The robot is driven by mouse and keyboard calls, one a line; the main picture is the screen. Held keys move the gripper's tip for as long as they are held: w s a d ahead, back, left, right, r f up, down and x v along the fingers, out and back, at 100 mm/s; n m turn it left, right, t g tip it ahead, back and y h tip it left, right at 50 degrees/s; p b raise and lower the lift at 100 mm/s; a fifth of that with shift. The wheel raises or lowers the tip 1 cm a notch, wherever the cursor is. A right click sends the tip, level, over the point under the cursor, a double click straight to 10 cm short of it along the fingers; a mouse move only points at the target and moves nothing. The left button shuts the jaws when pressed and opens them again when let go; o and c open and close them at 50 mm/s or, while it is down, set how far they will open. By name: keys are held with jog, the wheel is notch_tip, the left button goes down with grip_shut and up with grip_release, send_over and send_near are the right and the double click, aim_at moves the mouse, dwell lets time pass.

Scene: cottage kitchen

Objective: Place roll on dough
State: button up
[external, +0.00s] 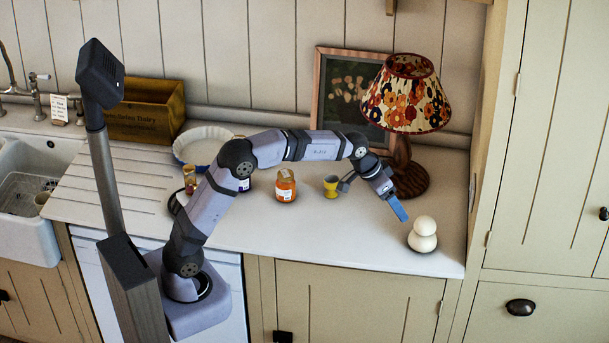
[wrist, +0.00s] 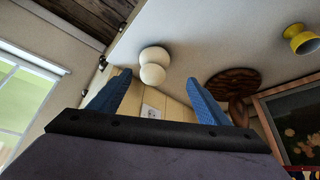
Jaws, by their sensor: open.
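Two pale, rounded lumps stand stacked near the counter's front right corner in the external view. The smaller upper one, which looks like the roll (external: 424,225), rests on the wider lower one, which looks like the dough (external: 421,241). In the wrist view the scene is upside down, with the roll (wrist: 152,75) below the dough (wrist: 154,56). My gripper (external: 402,213) is just left of the stack and apart from it, pointing down and right. In the wrist view its blue fingers (wrist: 160,78) are spread wide with nothing between them.
A floral lamp (external: 406,100) with a dark wooden base stands behind my gripper. A yellow egg cup (external: 331,187) and an orange jar (external: 285,187) are to the left. A tall cupboard (external: 545,140) borders the right side. The counter front between is clear.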

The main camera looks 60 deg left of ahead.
jog(key=s+a+f+g, duration=0.2)
jog(key=s+a+f, duration=0.1)
jog(key=s, duration=0.9)
jog(key=s+a+f+n+g+y, duration=0.1)
jog(key=s+a+f, duration=0.3)
jog(key=s, duration=0.8)
jog(key=s+a+f+n+g, duration=0.1)
jog(key=s+a+f+g, duration=0.1)
jog(key=s+f, duration=0.4)
jog(key=s+a, duration=0.1)
jog(key=s, duration=0.4)
jog(key=shift+s+a+f+g, duration=0.2)
jog(key=shift+s+g, duration=0.1)
jog(key=shift+s, duration=0.1)
